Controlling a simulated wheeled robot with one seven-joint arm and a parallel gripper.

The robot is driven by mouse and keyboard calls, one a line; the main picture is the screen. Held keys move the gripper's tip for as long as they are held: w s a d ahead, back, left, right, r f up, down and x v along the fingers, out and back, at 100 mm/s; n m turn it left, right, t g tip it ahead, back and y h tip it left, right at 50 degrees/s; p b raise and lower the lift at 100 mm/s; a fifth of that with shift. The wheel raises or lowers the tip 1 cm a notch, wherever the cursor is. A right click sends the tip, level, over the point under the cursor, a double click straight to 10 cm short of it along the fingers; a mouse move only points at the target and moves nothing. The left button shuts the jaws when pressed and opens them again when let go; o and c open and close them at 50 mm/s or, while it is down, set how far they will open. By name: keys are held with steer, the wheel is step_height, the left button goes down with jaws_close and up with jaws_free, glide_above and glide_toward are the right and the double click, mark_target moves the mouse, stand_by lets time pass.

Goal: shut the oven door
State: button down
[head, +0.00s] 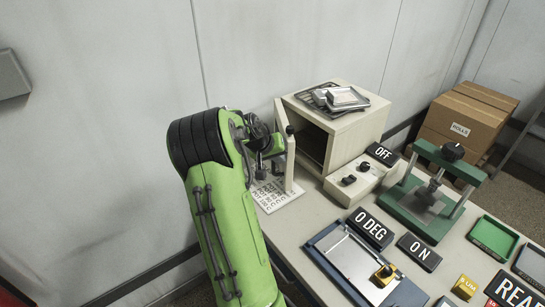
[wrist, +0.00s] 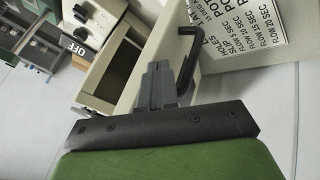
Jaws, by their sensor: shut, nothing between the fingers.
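The oven (head: 352,128) is a beige box on the table in the head view. Its door (head: 290,160) stands open, swung out toward the front left. In the wrist view the oven (wrist: 101,88) shows its dark open cavity, with the pale door (wrist: 163,42) beside it. A black bar handle (wrist: 187,45) is on the door. My gripper (wrist: 155,68) is shut and empty, its fingertips in front of the door, close to the handle. I cannot tell whether they touch. In the head view my gripper (head: 262,168) is partly hidden by my arm at the door's left.
Trays (head: 341,98) lie on the oven's top. A printed sheet (head: 275,194) lies under the door. A control box with knobs (head: 354,180) stands in front of the oven, and a green press (head: 425,205) stands to its right. The wall is close behind.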

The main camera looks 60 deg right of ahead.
steer(key=s+d+n+t+b, duration=0.2)
steer(key=s+d+n+t, duration=0.1)
steer(key=s+d, duration=0.6)
steer(key=s+n, duration=0.1)
steer(key=s, duration=0.1)
steer(key=shift+s+r+n, duration=0.15)
steer(key=shift+s+n, duration=0.15)
steer(key=shift+d+r+h, duration=0.1)
steer(key=shift+d+h, duration=0.05)
steer(key=shift+h, duration=0.15)
